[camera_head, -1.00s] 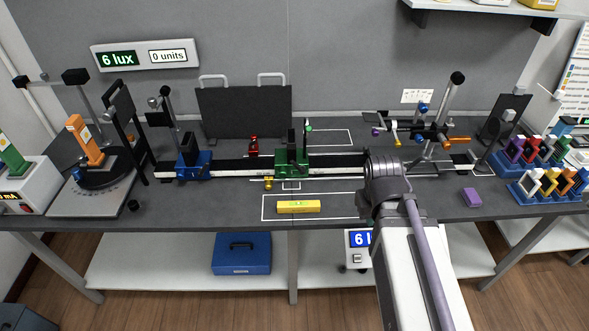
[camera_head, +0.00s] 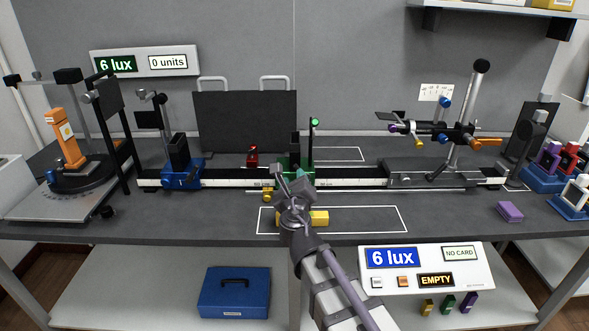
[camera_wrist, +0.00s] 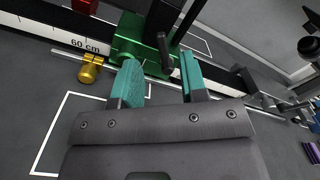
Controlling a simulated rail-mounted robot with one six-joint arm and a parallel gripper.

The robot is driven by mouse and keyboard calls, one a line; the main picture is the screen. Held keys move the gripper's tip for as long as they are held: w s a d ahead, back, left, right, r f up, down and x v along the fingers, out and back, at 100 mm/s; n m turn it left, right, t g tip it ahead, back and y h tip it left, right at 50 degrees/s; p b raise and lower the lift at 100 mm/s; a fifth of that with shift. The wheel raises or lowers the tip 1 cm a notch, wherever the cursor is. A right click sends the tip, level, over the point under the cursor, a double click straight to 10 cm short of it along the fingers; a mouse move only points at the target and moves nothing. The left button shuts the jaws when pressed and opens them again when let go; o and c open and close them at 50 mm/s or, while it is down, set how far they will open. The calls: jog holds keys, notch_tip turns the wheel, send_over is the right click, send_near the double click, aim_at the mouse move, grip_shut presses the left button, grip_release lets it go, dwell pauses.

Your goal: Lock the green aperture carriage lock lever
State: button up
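The green aperture carriage (camera_head: 306,164) sits on the white-scaled rail (camera_head: 345,183) near its middle, partly hidden behind my gripper (camera_head: 290,178). A thin black post with a green tip (camera_head: 314,123) stands at its right. In the wrist view, the green carriage (camera_wrist: 127,28) lies just beyond my gripper (camera_wrist: 160,75). A dark lever-like bar (camera_wrist: 165,54) on its front shows between the two teal fingers; I cannot tell whether they touch it. The fingers are apart and nothing is gripped. A green rounded part is beside the left finger.
A brass knob (camera_wrist: 90,69) on a thin rod is left of the fingers. A yellow block (camera_head: 319,218) lies partly behind my arm. The blue carriage (camera_head: 182,173) is to the left, a red piece (camera_head: 252,157) behind the rail. The front right tabletop is mostly clear.

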aim_at(294, 166)
jog(key=w, duration=0.7)
jog(key=shift+w+a, duration=0.25)
jog(key=shift+w, duration=0.05)
grip_shut()
